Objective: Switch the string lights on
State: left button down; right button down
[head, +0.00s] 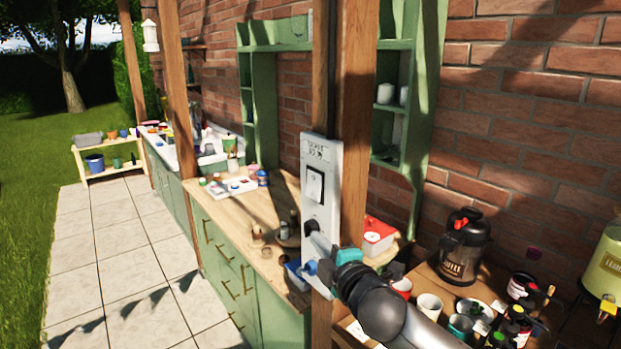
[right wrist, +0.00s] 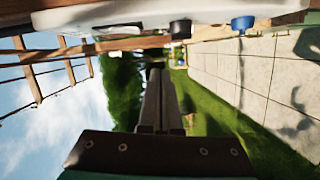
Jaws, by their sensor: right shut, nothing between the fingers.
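A white switch panel (head: 333,160) is fixed to a wooden post in the head view. It has a label at the top, a black-framed white rocker switch (head: 315,186), a dark round knob (head: 311,227) and a blue knob (head: 310,268) lower down. My right gripper (head: 318,243) is shut and empty, close to the panel's lower part near the two knobs; contact cannot be told. In the right wrist view the panel (right wrist: 120,14) runs along the top, with the dark knob (right wrist: 180,29) and blue knob (right wrist: 242,24) beside the shut fingers (right wrist: 156,75). My left gripper is out of view.
A black coffee dispenser (head: 464,247), cups and bottles crowd the counter at the right. A wooden worktop (head: 262,225) with green cabinets lies beyond the post. A yellow-green dispenser (head: 606,262) stands at the far right. The paved path (head: 130,255) at left is clear.

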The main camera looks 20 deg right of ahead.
aim_at(313, 186)
jog(key=shift+n+t, duration=0.3)
jog(key=shift+n, duration=0.1)
jog(key=r, duration=0.3)
jog(key=a+r, duration=0.1)
jog(key=shift+s+r, duration=0.15)
jog(key=shift+s, duration=0.1)
jog(key=shift+w, duration=0.1)
jog(key=w+d, duration=0.1)
jog(key=w, duration=0.2)
jog(key=w+d+p, duration=0.1)
jog(key=w, duration=0.3)
jog(key=w+p, duration=0.1)
jog(key=w, duration=0.3)
jog(key=shift+d+f, duration=0.35)
jog(key=shift+d, duration=0.05)
